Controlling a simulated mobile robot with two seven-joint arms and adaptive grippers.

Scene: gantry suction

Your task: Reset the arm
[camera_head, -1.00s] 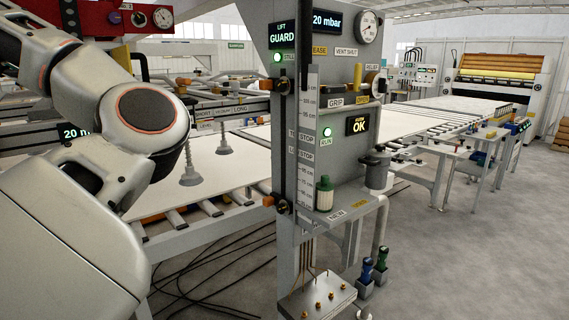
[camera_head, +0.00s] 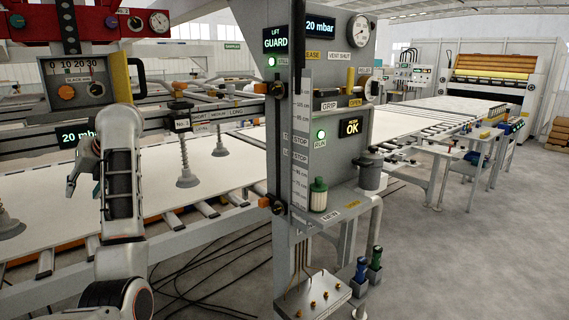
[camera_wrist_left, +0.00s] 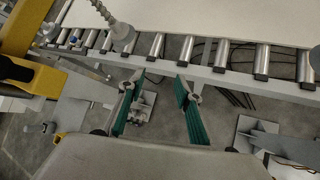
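My left arm stands at the left of the head view, bent, with its forearm upright. My left gripper (camera_head: 72,184) hangs at its end, in front of the white panel and apart from the control post. In the left wrist view the two green-padded fingers of my left gripper (camera_wrist_left: 158,104) are spread, with nothing between them. Floor and part of the frame show beyond them. My right arm and gripper are not in view.
The control post (camera_head: 290,120) with gauges and handles stands at centre. Suction cups (camera_head: 187,178) hang over the white panel (camera_head: 60,205) on rollers. A yellow handle (camera_head: 121,78) is above my left arm. Cables lie on the floor; open floor (camera_head: 470,255) is at right.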

